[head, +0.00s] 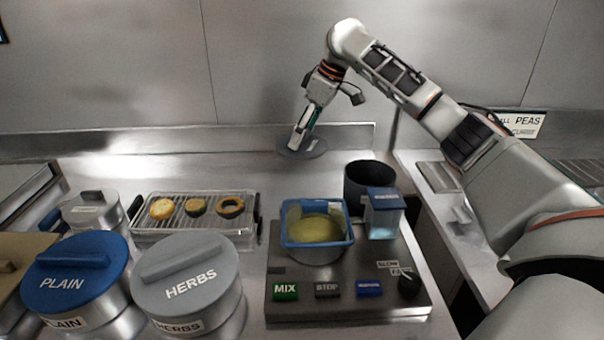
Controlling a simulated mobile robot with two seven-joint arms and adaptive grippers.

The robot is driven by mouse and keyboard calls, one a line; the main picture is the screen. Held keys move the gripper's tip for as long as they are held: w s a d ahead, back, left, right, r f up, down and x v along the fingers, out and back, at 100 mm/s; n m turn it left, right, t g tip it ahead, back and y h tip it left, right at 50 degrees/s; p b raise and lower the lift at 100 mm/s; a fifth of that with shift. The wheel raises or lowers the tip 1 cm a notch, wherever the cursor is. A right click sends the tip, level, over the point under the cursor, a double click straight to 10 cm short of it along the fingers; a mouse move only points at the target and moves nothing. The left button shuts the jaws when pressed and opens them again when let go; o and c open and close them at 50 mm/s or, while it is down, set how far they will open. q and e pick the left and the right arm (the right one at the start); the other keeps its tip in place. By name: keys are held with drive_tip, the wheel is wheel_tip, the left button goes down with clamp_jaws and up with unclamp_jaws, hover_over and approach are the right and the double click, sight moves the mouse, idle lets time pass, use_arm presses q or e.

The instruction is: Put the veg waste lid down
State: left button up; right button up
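The veg waste lid is a dark grey disc (317,148) at the back of the counter, close to the low upstand. My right gripper (297,141) points down at the middle of the lid, and its fingers appear closed on the lid's handle, which they mostly hide. I cannot tell whether the lid touches the counter or hangs just above it. A dark round bin (353,192), probably the veg waste bin, stands behind the mixing unit with no lid on its top. My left gripper is not in view.
A blue-rimmed tub (318,257) and a clear blue-topped box (384,219) are on the mixer base (345,292). A wire rack (190,237) with fried rings stands left. Lidded PLAIN (75,285) and HERBS (190,295) pots stand front left.

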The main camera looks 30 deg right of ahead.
sight(307, 144)
wheel_tip(307, 144, down, 6)
drive_tip(key=shift+r+b, duration=0.1)
drive_tip(key=shift+b, duration=0.65)
drive_tip(key=shift+f, duration=0.65)
wheel_tip(307, 144, down, 4)
drive_tip(key=shift+r+b, duration=0.15)
drive_tip(key=shift+b, duration=0.65)
drive_tip(key=shift+r+p, duration=0.25)
drive_tip(key=shift+p, duration=0.15)
use_arm(q)
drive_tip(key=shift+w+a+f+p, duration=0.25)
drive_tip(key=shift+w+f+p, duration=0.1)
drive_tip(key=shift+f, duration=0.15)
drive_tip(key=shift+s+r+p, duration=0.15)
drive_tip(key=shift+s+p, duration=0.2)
drive_tip(key=shift+p, duration=0.1)
